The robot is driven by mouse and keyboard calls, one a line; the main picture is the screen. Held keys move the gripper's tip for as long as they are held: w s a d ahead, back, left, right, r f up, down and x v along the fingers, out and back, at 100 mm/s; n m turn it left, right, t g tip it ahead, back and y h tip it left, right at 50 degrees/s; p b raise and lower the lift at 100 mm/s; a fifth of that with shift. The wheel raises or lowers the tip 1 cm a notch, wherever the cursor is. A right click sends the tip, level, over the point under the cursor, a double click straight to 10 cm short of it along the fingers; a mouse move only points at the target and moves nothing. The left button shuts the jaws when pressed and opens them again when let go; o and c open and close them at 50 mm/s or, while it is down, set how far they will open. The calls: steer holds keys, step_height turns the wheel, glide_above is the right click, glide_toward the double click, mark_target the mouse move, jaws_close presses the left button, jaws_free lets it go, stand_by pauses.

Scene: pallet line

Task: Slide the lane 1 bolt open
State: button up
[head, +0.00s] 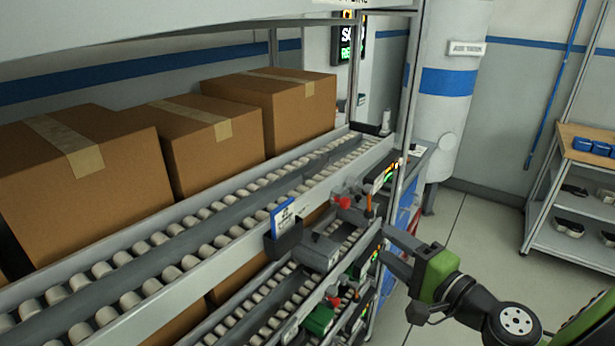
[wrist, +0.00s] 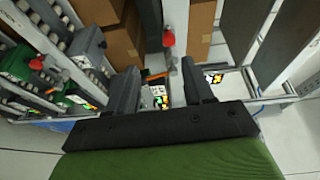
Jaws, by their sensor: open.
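A red knob (head: 340,202) sits on the side of the upper roller lane, close to an upright orange handle (head: 370,204). Which of these belongs to the lane 1 bolt I cannot tell, as no lane number is readable. In the wrist view the red knob (wrist: 168,39) is beyond my fingertips and the orange handle (wrist: 158,76) shows between the fingers. My gripper (head: 385,243) is open beside the lane fittings, to the right of and below the red knob. In the wrist view its two dark fingers (wrist: 160,70) are apart, with nothing seen gripped.
Several cardboard boxes (head: 263,102) stand on the upper rollers. A grey block (head: 318,250) and a blue card in a holder (head: 284,217) are fixed on the lane side. Another red knob (head: 334,302) is lower down. A rack post (head: 405,100) rises close by. Open floor (head: 480,235) lies at right.

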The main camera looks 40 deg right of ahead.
mark_target(348, 205)
steer(key=shift+m+h, duration=0.3)
steer(key=w, duration=0.5)
steer(key=w+d+b, duration=0.1)
steer(key=w, duration=0.4)
steer(key=w+r, duration=0.1)
steer(key=w, duration=0.4)
steer(key=shift+d, duration=0.15)
jaws_close()
